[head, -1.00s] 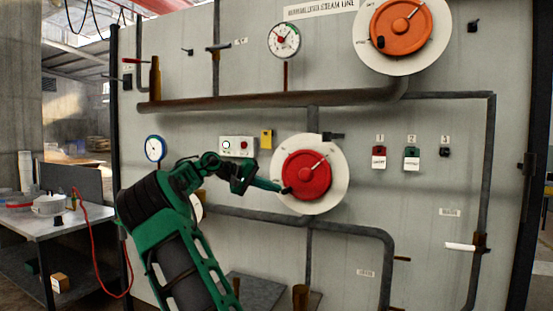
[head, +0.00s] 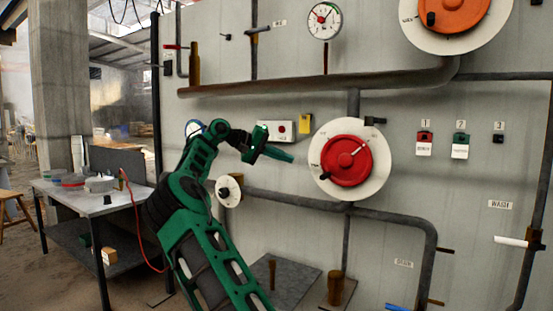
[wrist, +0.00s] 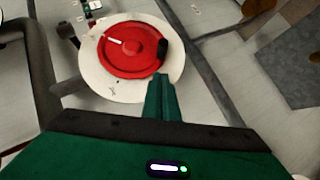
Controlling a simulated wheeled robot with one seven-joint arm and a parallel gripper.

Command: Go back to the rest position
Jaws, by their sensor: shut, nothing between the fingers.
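My gripper (head: 279,154) is at the end of my green arm, in front of the grey panel. Its fingers are together and empty, pointing right. The red dial (head: 346,160) on its round white plate (head: 378,180) is just to the right of the fingertips in the head view, with a gap between them. In the wrist view my gripper (wrist: 161,82) points up toward the red dial (wrist: 128,48), and its tips overlap the lower edge of the white plate in the picture. The black knob (wrist: 162,49) on the dial is beyond the tips.
An orange dial (head: 462,12) and a gauge (head: 324,20) are higher on the panel. A thick pipe (head: 300,84) runs above my arm. A small white wheel (head: 229,190) is close to my forearm. A table (head: 120,200) stands at the left.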

